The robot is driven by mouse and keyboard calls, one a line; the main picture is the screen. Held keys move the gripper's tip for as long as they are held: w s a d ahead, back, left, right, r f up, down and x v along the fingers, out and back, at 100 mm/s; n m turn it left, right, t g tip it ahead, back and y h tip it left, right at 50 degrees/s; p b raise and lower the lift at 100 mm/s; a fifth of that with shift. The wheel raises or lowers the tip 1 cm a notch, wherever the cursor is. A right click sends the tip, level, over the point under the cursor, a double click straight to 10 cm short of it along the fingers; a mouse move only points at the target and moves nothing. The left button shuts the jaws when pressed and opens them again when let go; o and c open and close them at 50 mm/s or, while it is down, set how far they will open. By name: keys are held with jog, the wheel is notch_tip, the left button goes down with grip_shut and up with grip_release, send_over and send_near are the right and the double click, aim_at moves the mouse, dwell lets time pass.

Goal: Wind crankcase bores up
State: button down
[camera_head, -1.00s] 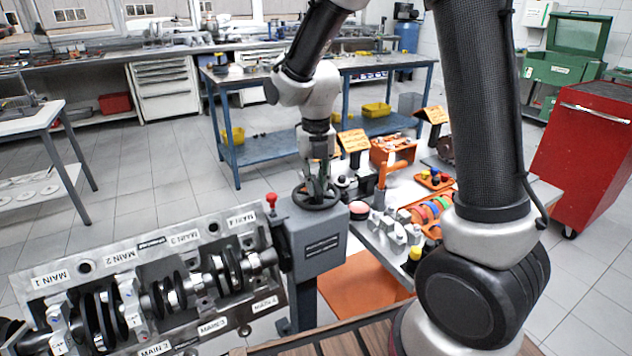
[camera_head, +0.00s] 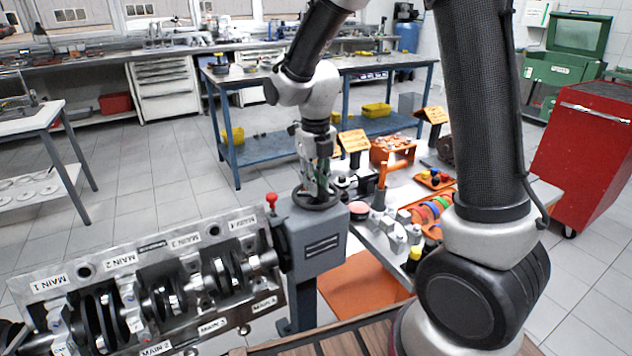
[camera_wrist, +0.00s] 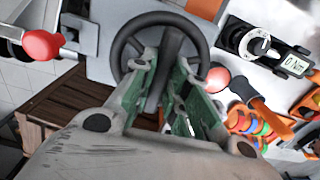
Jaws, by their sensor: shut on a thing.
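The crankcase (camera_head: 130,262) is a grey metal block at lower left, held tilted on a stand, with MAIN labels along its edges. The crankshaft (camera_head: 160,300) lies across its bores. A grey gearbox (camera_head: 318,245) stands at the crankcase's right end with a black handwheel (camera_head: 322,205) on top. The wheel's rim (camera_wrist: 117,45) also shows in the wrist view. My gripper (camera_head: 318,192) points down at the wheel. In the wrist view its green-padded fingers (camera_wrist: 168,92) are shut on the wheel's dark middle bar; the exact contact is partly hidden.
A red-knobbed pin (camera_head: 271,198) stands left of the wheel. A bench with orange holders, coloured rings (camera_head: 432,210) and small parts is close on the right. A red cabinet (camera_head: 585,150) stands further right. An orange mat (camera_head: 365,285) lies below.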

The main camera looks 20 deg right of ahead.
jog(key=c, duration=1.4)
grip_release()
notch_tip(320, 180, up, 12)
jog(key=shift+r, duration=0.1)
